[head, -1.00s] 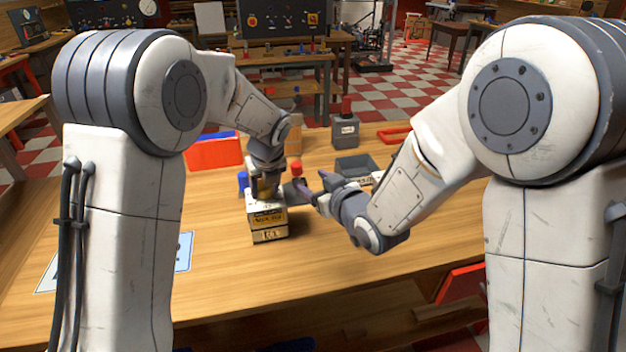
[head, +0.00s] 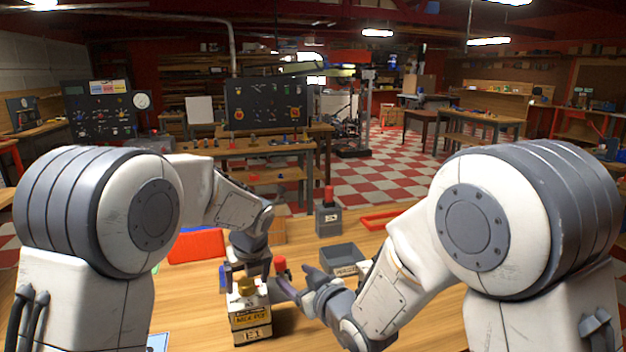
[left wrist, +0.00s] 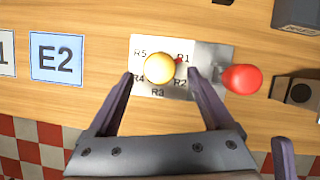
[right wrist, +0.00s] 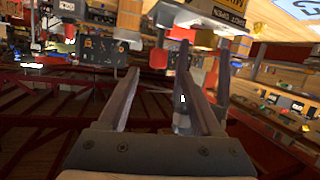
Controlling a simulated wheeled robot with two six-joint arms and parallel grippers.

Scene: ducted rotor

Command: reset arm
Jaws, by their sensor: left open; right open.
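A box labelled E1 (head: 252,328) stands on the wooden table in the head view. It has a yellow round knob (head: 246,287) on top. The left wrist view shows this yellow knob (left wrist: 159,68) on a white plate marked R1 to R5, with a red knob (left wrist: 242,79) to the right. My left gripper (left wrist: 161,76) is open, its fingers either side of the yellow knob; I cannot tell whether they touch it. My right gripper (head: 303,285) is open close by on the right, pointing towards the left gripper. Its fingers (right wrist: 158,62) look empty in the right wrist view.
A grey open bin (head: 342,256) and a dark box with a red top (head: 328,218) stand behind the grippers. A red bin (head: 196,247) is at the left and a red tray (head: 382,219) at the back right. An E2 card (left wrist: 56,58) lies on the table.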

